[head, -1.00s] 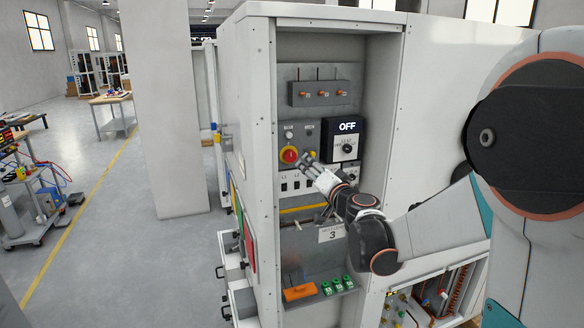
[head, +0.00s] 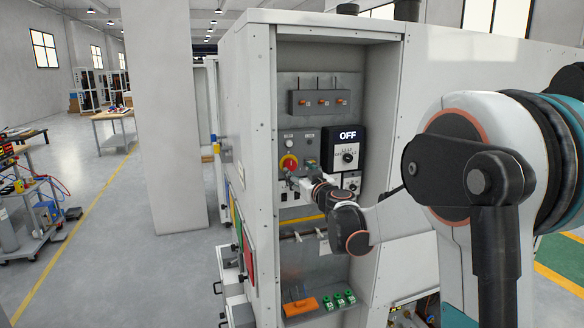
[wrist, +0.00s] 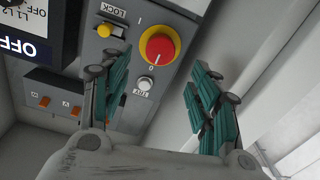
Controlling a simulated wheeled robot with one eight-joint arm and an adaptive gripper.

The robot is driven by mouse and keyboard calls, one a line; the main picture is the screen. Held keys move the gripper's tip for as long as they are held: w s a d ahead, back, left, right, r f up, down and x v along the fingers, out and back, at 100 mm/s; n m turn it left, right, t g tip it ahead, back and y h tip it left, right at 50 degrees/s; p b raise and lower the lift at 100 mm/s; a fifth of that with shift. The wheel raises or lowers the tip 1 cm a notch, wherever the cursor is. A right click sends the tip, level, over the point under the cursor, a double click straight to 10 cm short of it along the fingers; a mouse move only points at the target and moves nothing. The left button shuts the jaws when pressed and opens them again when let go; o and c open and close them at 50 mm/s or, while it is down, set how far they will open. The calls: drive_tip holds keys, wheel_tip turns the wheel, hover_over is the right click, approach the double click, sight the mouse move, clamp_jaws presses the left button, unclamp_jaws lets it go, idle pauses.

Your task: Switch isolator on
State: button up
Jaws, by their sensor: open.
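The isolator is a round red knob on a yellow disc (head: 289,162), on a grey panel inside the open cabinet bay. In the wrist view the red knob (wrist: 160,46) shows large, with marks "I" and "0" beside it. My gripper (head: 300,181) is just in front of the panel, at the knob's lower right in the head view. In the wrist view my gripper (wrist: 155,78) is open and empty; its teal-padded fingers spread to either side of the knob. I see no contact with it. A display beside it reads OFF (head: 348,135).
A yellow LOCK button (wrist: 104,30) and a white TRY button (wrist: 145,84) sit close to the knob. A grey box with orange switches (head: 319,102) is above. The cabinet's left side wall (head: 251,110) stands near the panel.

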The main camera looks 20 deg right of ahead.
sight(291, 165)
drive_tip(key=w, duration=0.8)
drive_tip(key=shift+a, duration=0.1)
drive_tip(key=shift+s, duration=0.1)
drive_tip(key=c, duration=1.1)
